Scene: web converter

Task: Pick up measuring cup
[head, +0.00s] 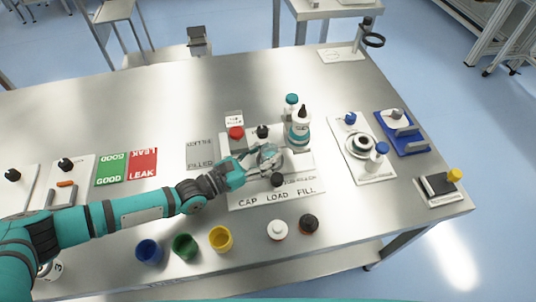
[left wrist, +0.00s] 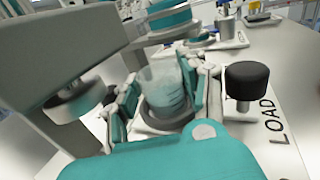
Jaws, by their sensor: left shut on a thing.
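The measuring cup (left wrist: 163,88) is a clear, see-through cup with faint markings. In the left wrist view it stands upright between the fingers of my left gripper (left wrist: 158,98), which is shut on it. In the head view my left gripper (head: 264,160) is at the white CAP LOAD FILL station (head: 240,203). The cup is too small and too covered by the fingers to make out clearly there. Its base sits in or over a dark round ring in the wrist view; I cannot tell whether it touches. My right gripper is not in view.
A black knob (left wrist: 246,82) stands close right of the gripper. Blue (head: 149,251), green (head: 185,246) and yellow (head: 221,239) cups line the front edge. The table's back left is clear.

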